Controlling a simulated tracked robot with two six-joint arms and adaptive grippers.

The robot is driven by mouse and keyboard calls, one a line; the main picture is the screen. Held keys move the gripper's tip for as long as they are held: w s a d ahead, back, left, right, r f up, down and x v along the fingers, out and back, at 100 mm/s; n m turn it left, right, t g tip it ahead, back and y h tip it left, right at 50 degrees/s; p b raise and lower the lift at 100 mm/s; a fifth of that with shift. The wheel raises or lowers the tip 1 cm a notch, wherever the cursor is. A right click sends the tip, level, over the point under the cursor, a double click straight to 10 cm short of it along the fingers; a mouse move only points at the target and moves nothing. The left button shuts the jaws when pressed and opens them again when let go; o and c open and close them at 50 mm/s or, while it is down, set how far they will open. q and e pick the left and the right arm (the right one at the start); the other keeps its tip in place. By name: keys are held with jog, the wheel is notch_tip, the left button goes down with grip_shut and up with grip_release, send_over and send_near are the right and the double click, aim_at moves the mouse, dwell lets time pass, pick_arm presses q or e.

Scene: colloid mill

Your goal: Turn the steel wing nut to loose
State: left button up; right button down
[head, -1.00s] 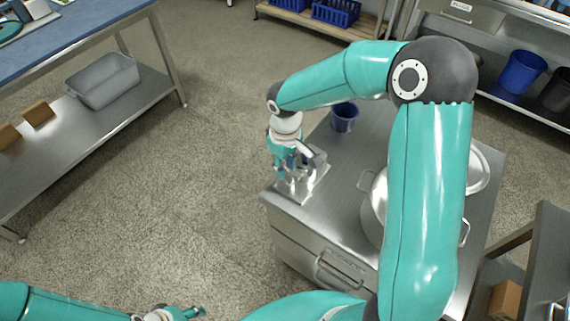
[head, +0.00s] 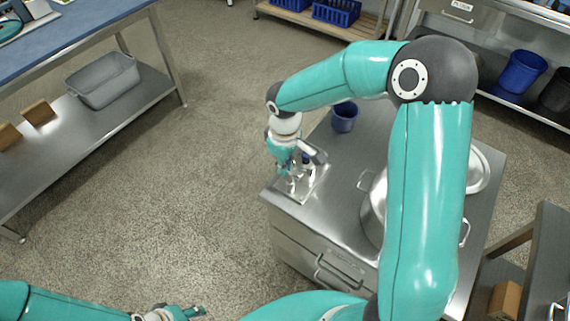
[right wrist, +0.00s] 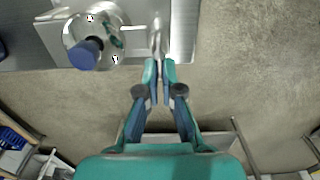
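The small steel mill (head: 306,180) stands on a plate at the near left corner of the steel cabinet. In the right wrist view its round steel body (right wrist: 95,35) shows at upper left with a blue knob. The steel wing nut (right wrist: 156,38) appears as a narrow shiny piece beside the body. My right gripper (right wrist: 159,72) reaches it from above, its two fingertips close together with the near end of the nut between them. In the head view the right gripper (head: 287,170) partly hides the mill. My left gripper (head: 188,313) is at the bottom edge, small and partly cut off.
A blue cup (head: 344,117) and a large steel pot (head: 373,210) stand on the cabinet top (head: 335,205). A steel shelf table with a grey bin (head: 104,80) is at left. The floor between is clear.

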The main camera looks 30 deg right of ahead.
jog(key=c, duration=1.4)
grip_release()
jog(key=shift+o, duration=0.2)
jog(key=shift+r, duration=0.1)
notch_tip(320, 180, up, 12)
